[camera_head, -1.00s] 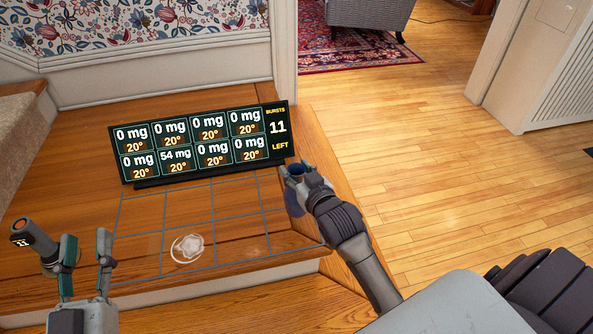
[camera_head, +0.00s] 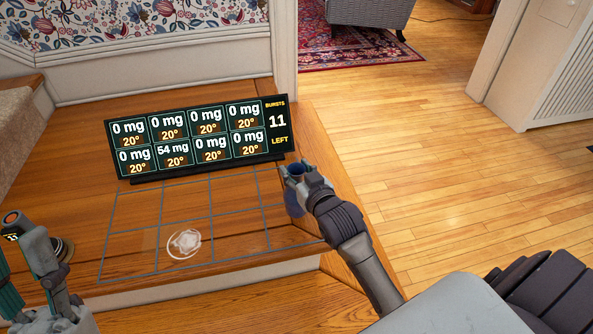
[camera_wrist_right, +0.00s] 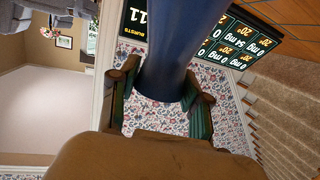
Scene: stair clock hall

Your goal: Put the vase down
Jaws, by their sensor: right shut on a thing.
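The dark blue vase (camera_head: 293,202) is in my right gripper (camera_head: 304,176), at the right edge of the wooden landing. In the right wrist view the vase (camera_wrist_right: 166,62) is a smooth blue shape between the two fingers of the right gripper (camera_wrist_right: 163,92), which are shut on it. The head view does not clearly show whether its bottom touches the wood. My left gripper (camera_head: 18,262) is at the lower left, partly cut off by the picture's edge. Its fingers stand apart with no thing visible between them.
A black display board (camera_head: 200,140) stands behind a grid drawn on the landing (camera_head: 135,265). A whitish round patch (camera_head: 184,243) lies in the grid's front row. An orange-topped device (camera_head: 12,219) is by the left gripper. Open floor (camera_head: 450,180) lies to the right.

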